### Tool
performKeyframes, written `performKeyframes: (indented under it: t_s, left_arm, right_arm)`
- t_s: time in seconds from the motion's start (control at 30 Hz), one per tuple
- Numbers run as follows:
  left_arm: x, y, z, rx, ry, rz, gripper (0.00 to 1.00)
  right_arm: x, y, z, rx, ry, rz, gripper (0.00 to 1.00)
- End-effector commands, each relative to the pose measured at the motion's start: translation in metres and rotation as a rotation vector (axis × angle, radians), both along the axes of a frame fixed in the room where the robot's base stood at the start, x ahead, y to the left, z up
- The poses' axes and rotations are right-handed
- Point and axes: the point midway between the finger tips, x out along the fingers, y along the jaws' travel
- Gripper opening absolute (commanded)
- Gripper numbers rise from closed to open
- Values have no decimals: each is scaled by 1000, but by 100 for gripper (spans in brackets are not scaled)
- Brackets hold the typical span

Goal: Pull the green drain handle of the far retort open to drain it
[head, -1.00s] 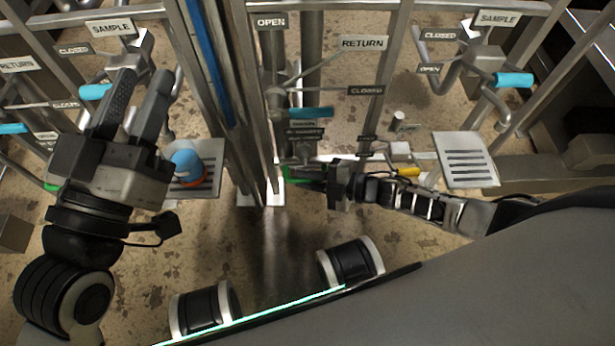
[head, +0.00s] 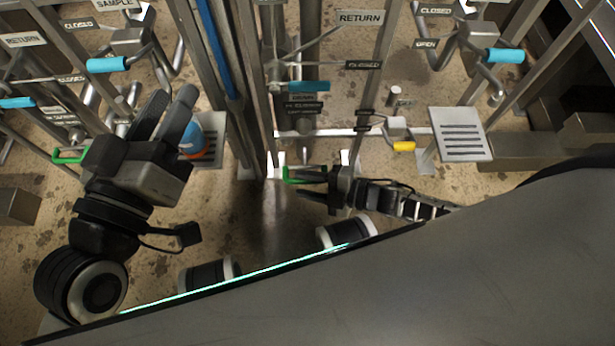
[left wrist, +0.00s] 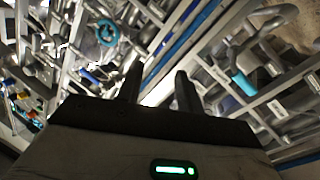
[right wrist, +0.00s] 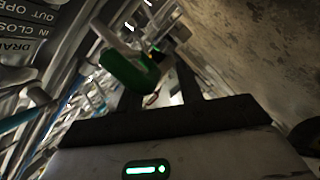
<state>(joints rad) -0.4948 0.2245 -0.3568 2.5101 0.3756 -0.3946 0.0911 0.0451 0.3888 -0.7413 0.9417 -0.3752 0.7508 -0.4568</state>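The green drain handle (head: 291,174) is in the middle of the head view, below the central pipework and standing out toward me. It also shows large in the right wrist view (right wrist: 130,70), in front of the left-hand finger. My right gripper (head: 311,186) is at this handle with fingers apart; one finger overlaps the handle and seems to sit in its loop, though the exact contact is hidden. My left gripper (head: 168,112) is open and empty, raised at the left. A second green handle (head: 68,156) is on the left pipework, partly behind my left gripper.
A blue-handled valve (head: 309,87) and label plates stand above the green handle. A yellow handle (head: 403,146) and slotted plate (head: 462,135) are to the right. A blue and orange object (head: 196,138) stands behind my left gripper. Floor between the frames is bare.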

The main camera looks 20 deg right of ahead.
Motion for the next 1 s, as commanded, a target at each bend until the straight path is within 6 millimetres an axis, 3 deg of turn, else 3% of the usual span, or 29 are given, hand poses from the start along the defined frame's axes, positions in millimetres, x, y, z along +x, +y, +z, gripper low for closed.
performKeyframes:
  t_s: [0.37, 0.5, 0.8, 1.0]
  left_arm:
    - [0, -1, 3, -6, 10, -6, 36]
    - [-11, -4, -13, -38, 141, -19, 36]
    - [-10, -1, -17, 49, 154, -4, 36]
    - [-10, 1, -19, 82, 157, 4, 36]
  right_arm:
    - [0, -9, 4, -2, -4, -8, 36]
    - [-14, -28, 11, -4, -2, -8, 36]
    - [-56, -86, 26, -5, -1, -7, 36]
    - [-76, -115, 32, -2, -3, -5, 36]
